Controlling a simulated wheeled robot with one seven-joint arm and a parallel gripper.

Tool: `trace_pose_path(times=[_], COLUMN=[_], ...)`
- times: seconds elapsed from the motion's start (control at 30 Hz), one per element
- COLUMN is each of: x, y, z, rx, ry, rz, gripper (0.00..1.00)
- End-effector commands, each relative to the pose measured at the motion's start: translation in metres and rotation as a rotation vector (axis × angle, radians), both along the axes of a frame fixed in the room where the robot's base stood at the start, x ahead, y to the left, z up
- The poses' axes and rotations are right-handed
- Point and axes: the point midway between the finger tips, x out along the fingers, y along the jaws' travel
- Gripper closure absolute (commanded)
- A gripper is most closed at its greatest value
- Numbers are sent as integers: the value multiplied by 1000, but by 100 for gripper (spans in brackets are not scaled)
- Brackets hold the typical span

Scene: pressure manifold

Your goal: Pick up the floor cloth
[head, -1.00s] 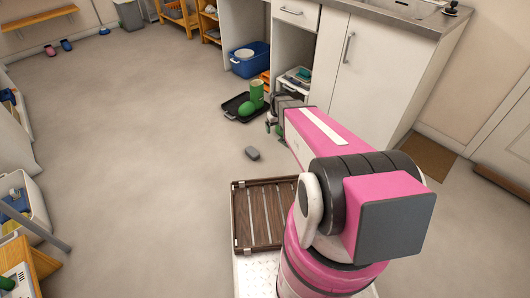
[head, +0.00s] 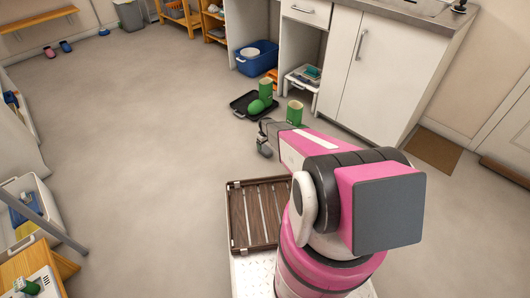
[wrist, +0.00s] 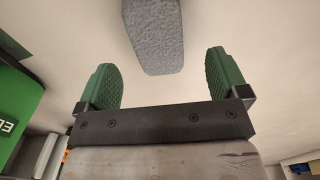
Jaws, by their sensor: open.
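A grey, rough-textured block-shaped thing, which I take for the floor cloth (wrist: 153,38), shows at the top of the wrist view. It lies ahead of and between my gripper's (wrist: 163,72) two green ribbed fingers, apart from both. The gripper is open and empty. In the head view my gripper (head: 264,140) is low over the floor at the end of my pink arm. The cloth cannot be clearly told apart from the gripper there.
A black tray (head: 240,104) with green boots stands beyond the gripper, and another green boot (head: 295,113) is to its right. A blue tub (head: 255,65) sits under the counter beside white cabinets (head: 368,75).

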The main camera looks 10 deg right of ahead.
Motion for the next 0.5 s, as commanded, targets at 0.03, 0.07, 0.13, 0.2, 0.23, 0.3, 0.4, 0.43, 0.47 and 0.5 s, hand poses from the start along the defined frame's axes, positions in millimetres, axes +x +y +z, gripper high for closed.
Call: trace_pose_path(times=[0.03,0.07,0.13,0.2,0.23,0.3,0.4,0.43,0.47,0.5], x=[2,2,1,1,2,3,5,5,6,6], y=[0,0,0,0,0,0,-1,-1,-1,-1], z=[-8,-11,-16,-19,-20,-26,-40,-44,-49,-54], rx=[0,0,1,0,0,1,0,0,-1,-1], ry=[0,0,-1,-1,-1,-1,0,0,1,1], rz=[0,0,-1,-1,-1,-1,-1,-1,-1,-1], gripper=[7,7,7,7,7,7,7,7,7,7])
